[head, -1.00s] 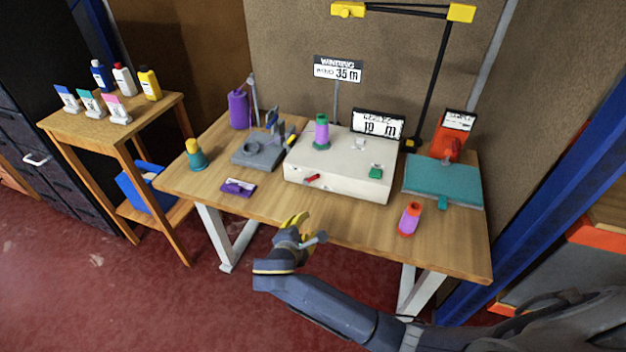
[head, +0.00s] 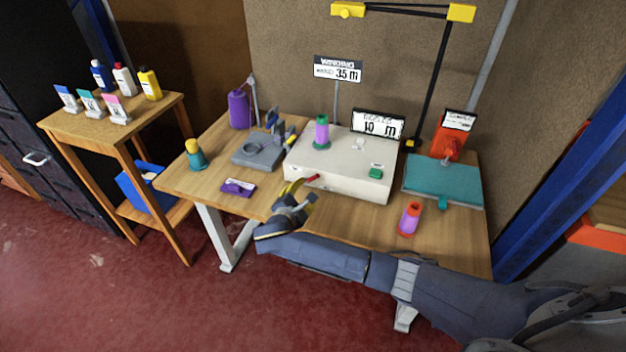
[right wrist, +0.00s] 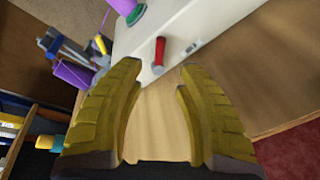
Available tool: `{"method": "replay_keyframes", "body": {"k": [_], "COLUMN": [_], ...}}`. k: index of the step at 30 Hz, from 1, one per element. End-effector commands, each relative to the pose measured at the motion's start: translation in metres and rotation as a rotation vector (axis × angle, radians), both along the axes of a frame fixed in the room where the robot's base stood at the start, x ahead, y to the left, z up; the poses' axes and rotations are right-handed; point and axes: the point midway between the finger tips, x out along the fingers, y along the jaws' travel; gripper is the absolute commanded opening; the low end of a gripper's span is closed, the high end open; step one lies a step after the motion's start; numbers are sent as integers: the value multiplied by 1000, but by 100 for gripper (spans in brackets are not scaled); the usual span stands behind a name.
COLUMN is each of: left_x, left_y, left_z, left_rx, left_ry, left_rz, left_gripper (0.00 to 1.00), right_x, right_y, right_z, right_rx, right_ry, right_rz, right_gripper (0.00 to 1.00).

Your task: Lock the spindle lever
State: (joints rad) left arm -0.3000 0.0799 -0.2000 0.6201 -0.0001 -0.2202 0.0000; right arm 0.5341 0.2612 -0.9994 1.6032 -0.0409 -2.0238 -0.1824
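The red lever (head: 313,177) sits on the front face of the white winding box (head: 348,178); it also shows in the right wrist view (right wrist: 159,51), beyond my fingertips. A purple spool (head: 321,131) stands upright on a green base on top of the box. My right gripper (head: 303,187) is open and empty, just in front of and below the lever, apart from it. In the right wrist view its yellow fingers (right wrist: 160,68) are spread, with bare wooden table between them. My left gripper is not in view.
A purple block (head: 238,187) and a teal cone spool (head: 195,155) are left on the table (head: 275,195). A grey device (head: 256,155) stands left of the box. A red-and-purple spool (head: 409,219) and a teal pad (head: 440,182) are to the right. A sign reads 35 m; another reads 10 m.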

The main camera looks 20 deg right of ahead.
Motion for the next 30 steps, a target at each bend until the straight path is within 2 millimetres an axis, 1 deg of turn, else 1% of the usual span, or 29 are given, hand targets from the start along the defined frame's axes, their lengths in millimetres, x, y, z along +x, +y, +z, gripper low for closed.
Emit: {"method": "replay_keyframes", "body": {"k": [1,6,10,15,21,30], "left_x": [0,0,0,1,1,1], "left_y": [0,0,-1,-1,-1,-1], "left_z": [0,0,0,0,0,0], "left_rx": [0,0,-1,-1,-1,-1], "left_ry": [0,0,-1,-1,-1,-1], "left_rz": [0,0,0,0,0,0], "left_gripper": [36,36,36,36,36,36], "right_x": [8,31,45,59,67,68], "right_y": [-7,-24,-35,-44,-51,-52], "right_z": [-1,-9,-14,-20,-23,-24], "right_rx": [-5,-4,-3,-2,0,1], "right_ry": [-2,-2,-2,-1,-1,-1], "right_rz": [-2,-1,-2,0,-1,0], "right_gripper": [36,36,36,36,36,36]}}
